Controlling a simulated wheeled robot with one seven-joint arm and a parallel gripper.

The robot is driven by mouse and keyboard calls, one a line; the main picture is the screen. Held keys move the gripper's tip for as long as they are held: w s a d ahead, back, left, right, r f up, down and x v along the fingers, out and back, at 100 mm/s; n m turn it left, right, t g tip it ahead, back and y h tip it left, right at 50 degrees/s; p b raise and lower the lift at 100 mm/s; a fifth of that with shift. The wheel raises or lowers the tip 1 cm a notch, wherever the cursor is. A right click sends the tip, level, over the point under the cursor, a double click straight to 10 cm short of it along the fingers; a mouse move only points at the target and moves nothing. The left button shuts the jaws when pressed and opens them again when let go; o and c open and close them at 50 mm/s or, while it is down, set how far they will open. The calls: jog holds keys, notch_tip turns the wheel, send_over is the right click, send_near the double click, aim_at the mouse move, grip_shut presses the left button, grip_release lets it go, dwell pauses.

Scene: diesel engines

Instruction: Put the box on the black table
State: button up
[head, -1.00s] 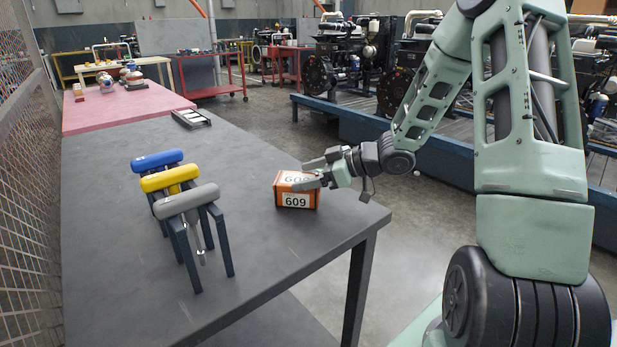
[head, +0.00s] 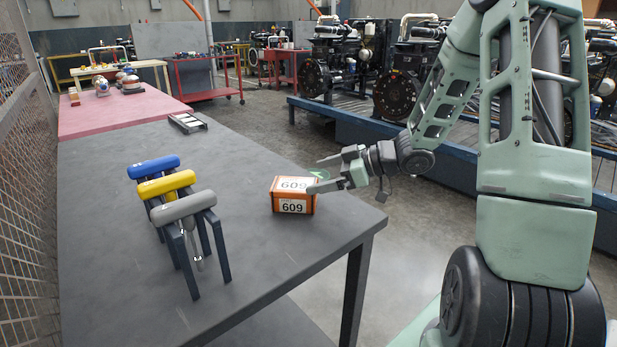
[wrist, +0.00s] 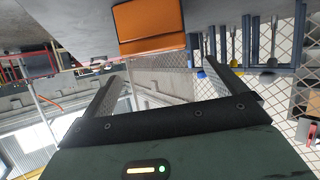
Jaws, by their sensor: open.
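An orange box (head: 294,195) with white "609" labels sits on the dark grey-black table (head: 110,240), near its right edge. My gripper (head: 322,174) is at the box's right side, just off it, with its fingers apart and nothing between them. In the wrist view the box (wrist: 149,28) appears beyond the fingertips of my open gripper (wrist: 165,84), and the view is upside down. In the head view one fingertip overlaps the box's upper right corner; I cannot tell whether they touch.
A rack with blue (head: 153,167), yellow (head: 166,184) and grey (head: 183,207) T-handled tools stands on the table left of the box. A small dark tray (head: 188,123) lies at the far end. A pink-topped table (head: 120,108) adjoins behind. A wire fence (head: 25,200) runs along the left.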

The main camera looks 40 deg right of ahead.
jog(key=v, duration=0.7)
jog(key=shift+p, duration=0.3)
jog(key=shift+s+d+r, duration=0.1)
jog(key=shift+s, duration=0.05)
